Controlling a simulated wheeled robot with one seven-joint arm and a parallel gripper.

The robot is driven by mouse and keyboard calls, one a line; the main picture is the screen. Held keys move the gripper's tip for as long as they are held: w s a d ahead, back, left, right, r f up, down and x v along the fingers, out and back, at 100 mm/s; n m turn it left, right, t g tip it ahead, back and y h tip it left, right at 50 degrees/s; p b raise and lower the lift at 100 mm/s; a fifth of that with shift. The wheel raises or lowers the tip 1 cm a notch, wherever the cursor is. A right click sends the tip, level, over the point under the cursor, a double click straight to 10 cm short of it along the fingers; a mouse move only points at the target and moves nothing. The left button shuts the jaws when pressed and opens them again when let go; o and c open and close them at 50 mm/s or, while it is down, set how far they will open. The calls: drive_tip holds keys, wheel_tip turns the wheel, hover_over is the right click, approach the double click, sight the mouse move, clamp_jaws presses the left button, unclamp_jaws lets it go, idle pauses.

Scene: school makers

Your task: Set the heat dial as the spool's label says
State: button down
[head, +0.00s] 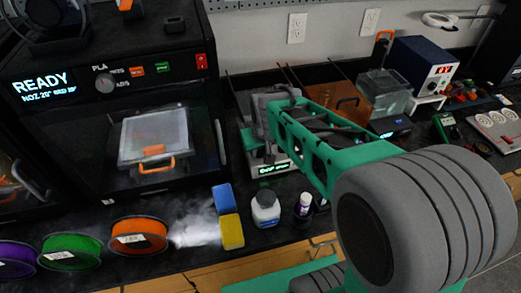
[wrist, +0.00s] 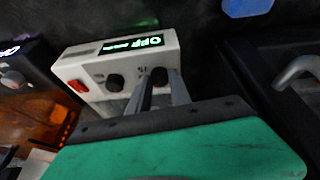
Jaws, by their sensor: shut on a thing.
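A pale box-shaped device (wrist: 85,66) in the wrist view has a lit green display (wrist: 133,44) that seems to read OFF, turned over, with smaller text. It has a red switch (wrist: 77,86) and two black dials, one in the middle (wrist: 114,83) and one at the right (wrist: 159,75). My gripper (wrist: 160,82) is shut on the right dial, a finger on each side. In the head view the device front (head: 268,170) is partly hidden by my arm. Spools lie at the lower left: orange (head: 151,238), green (head: 85,254) and purple (head: 14,268). Their white labels are too small to read.
A black printer (head: 95,125) with a READY screen and a PLA-marked knob (head: 104,84) stands at the left. Blue (head: 223,198) and yellow (head: 231,232) blocks, a white bottle (head: 266,210) and a dark bottle (head: 303,206) stand near the device. Tools crowd the right.

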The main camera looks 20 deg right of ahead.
drive_tip(key=m+h, duration=0.1)
drive_tip(key=m, duration=0.4)
drive_tip(key=shift+a+g+h, duration=0.2)
drive_tip(key=shift+g+h, duration=0.2)
drive_tip(key=shift+f+m, duration=0.1)
drive_tip(key=shift+m, duration=0.2)
drive_tip(key=c, duration=1.5)
unclamp_jaws()
drive_tip(key=shift+o, duration=0.2)
drive_tip(key=v, duration=0.8)
drive_tip(key=shift+a, duration=0.1)
